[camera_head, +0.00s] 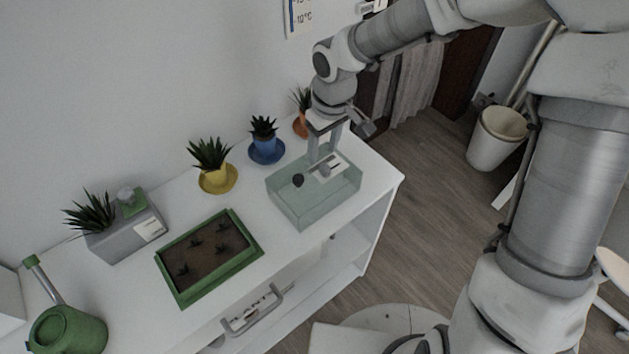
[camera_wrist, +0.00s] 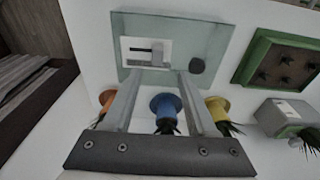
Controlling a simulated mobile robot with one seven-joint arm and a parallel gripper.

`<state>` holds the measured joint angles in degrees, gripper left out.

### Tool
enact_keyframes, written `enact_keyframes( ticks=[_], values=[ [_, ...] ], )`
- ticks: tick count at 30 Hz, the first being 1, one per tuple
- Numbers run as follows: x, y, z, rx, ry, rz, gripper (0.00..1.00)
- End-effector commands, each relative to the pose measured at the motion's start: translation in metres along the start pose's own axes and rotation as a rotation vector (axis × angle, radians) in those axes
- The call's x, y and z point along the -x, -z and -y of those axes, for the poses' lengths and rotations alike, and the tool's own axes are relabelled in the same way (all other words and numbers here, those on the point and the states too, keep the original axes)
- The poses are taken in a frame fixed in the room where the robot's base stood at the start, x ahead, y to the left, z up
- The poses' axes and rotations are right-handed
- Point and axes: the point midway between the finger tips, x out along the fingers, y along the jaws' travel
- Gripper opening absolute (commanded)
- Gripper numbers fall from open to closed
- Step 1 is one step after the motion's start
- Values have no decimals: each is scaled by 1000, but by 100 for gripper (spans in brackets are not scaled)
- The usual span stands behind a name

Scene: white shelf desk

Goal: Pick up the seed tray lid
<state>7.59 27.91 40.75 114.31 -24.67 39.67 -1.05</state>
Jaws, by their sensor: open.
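The seed tray lid (camera_head: 287,207) is a clear, greenish box-shaped cover on the white desk, near its right end. It has a dark round knob, a white label and a small grey piece on top. It also shows in the wrist view (camera_wrist: 213,45). My gripper (camera_head: 323,160) is over the lid's far right part, pointing down, with its fingers apart and nothing seen between them. In the wrist view my gripper (camera_wrist: 160,72) has its tips close to the label and grey piece; whether they touch the lid is unclear. The green seed tray (camera_head: 180,286) with soil and seedlings stands apart, left of the lid.
Potted plants in yellow (camera_head: 217,180), blue (camera_head: 265,147) and orange (camera_head: 299,125) pots line the back by the wall. A grey planter (camera_head: 115,237) and green watering can (camera_head: 68,332) are at left. A bin (camera_head: 495,140) stands on the floor.

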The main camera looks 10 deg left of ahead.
Motion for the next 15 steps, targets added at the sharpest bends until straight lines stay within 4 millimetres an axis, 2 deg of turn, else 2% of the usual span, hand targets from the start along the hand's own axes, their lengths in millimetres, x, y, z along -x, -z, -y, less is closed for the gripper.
enact_keyframes(
  ticks=[9, 15],
  values=[
    [-41, 2, -3, 2, 3, 2, 57],
    [-53, 2, -4, 1, 1, 1, 57]
  ],
)
